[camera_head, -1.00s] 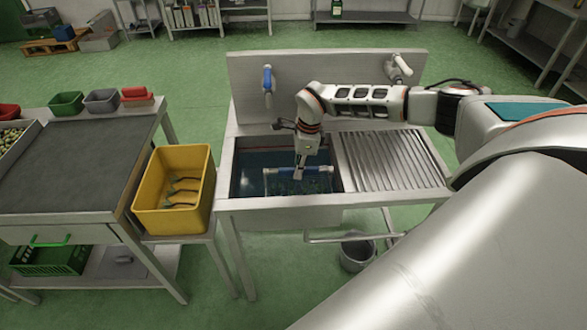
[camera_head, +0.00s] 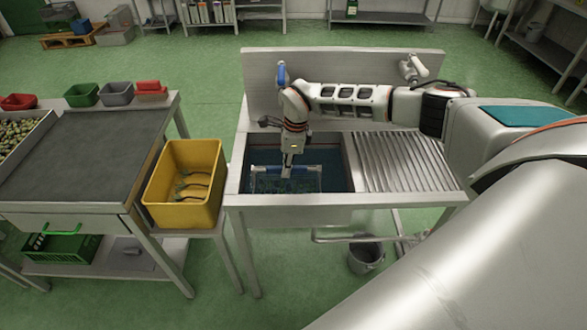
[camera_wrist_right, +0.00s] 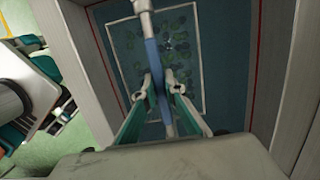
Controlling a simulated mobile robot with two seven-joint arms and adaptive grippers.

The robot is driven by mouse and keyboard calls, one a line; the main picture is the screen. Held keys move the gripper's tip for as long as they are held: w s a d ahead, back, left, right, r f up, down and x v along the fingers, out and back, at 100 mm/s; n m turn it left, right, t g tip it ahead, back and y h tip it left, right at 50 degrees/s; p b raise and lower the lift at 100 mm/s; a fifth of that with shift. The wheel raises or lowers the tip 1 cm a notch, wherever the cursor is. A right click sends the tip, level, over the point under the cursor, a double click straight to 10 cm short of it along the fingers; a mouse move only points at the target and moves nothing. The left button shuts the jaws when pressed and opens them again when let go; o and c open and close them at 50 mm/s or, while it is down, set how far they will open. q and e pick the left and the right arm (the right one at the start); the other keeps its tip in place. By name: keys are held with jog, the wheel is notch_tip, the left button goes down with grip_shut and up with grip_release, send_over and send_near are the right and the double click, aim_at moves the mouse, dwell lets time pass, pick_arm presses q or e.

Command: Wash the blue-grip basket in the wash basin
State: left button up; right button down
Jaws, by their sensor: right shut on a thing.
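The blue-grip basket (camera_head: 311,185) is a wire basket in the left part of the wash basin (camera_head: 233,187), which holds dark blue water (camera_head: 338,178). My right gripper (camera_head: 287,174) reaches down into the basin and is shut on the basket's blue grip (camera_head: 303,168). In the right wrist view, the two fingers (camera_wrist_right: 160,85) stand on either side of the blue grip (camera_wrist_right: 153,55). The basket's pale rim (camera_wrist_right: 198,65) frames several roundish dark green things. How deep the basket sits in the water is hard to tell. My left gripper is out of view.
A ribbed drainboard (camera_head: 405,160) adjoins the basin at the right. A yellow crate (camera_head: 185,213) stands at its left, beside a dark-topped table (camera_head: 85,150). A blue-handled fitting (camera_head: 281,74) and a white one (camera_head: 415,68) are on the backsplash. A bucket (camera_head: 365,257) stands below.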

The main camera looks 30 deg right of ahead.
aim_at(296, 166)
jog(key=shift+w+a, duration=0.3)
jog(key=shift+a, duration=0.15)
jog(key=shift+s+d+r+p, duration=0.15)
jog(key=shift+s+d+p, duration=0.3)
jog(key=shift+d, duration=0.3)
jog(key=shift+s+d+p, duration=0.25)
jog(key=shift+s+d, duration=0.05)
jog(key=shift+d, duration=0.2)
jog(key=shift+s+d+p, duration=0.2)
jog(key=shift+s+d, duration=0.1)
jog(key=shift+d, duration=0.2)
